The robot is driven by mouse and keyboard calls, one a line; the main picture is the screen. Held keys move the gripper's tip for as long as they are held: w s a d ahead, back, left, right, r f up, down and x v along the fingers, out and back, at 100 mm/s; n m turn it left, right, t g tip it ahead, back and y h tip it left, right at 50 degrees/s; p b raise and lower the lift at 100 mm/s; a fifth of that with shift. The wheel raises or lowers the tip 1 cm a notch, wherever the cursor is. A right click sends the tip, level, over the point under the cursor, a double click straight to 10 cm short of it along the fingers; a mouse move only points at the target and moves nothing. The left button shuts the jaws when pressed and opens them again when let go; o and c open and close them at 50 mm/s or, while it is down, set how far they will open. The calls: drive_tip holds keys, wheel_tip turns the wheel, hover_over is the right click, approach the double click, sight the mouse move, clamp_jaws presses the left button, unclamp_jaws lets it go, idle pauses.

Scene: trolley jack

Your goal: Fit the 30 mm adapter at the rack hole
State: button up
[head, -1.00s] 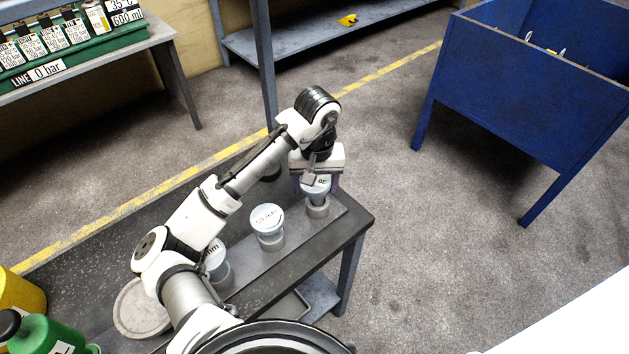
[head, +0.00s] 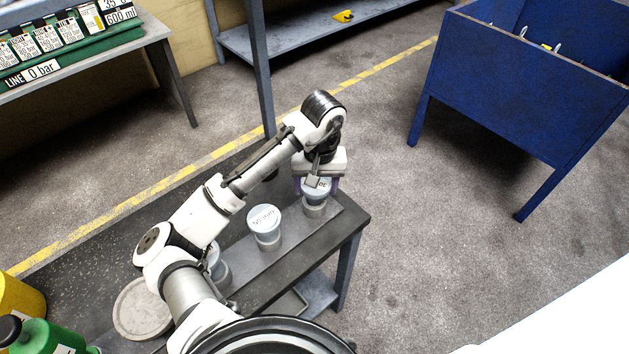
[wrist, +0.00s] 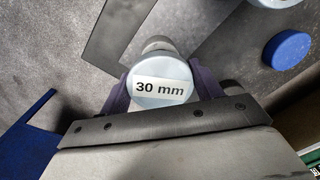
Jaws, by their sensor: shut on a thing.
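The 30 mm adapter (wrist: 160,75) is a pale blue-grey round piece with a white "30 mm" label on top. It also shows in the head view (head: 315,190), at the right end of the row on the dark bench. My gripper (head: 316,183) is shut on it, with the purple fingers on either side of its head in the wrist view (wrist: 160,90). The adapter's narrower lower part is over or in a grey round holder (head: 314,209); I cannot tell if it has lifted clear. A second adapter (head: 264,222) stands upright to its left.
A third adapter (head: 217,265) is partly hidden behind my arm. A round grey disc (head: 143,308) lies at the bench's left. A green bottle (head: 48,338) and yellow container (head: 20,296) stand front left. A blue bin-like stand (head: 520,85) is at right, with open floor between.

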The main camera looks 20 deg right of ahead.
drive_tip(key=shift+r, duration=0.25)
idle(0.4)
drive_tip(key=shift+w+a, duration=0.1)
drive_tip(key=shift+s, duration=0.2)
idle(0.6)
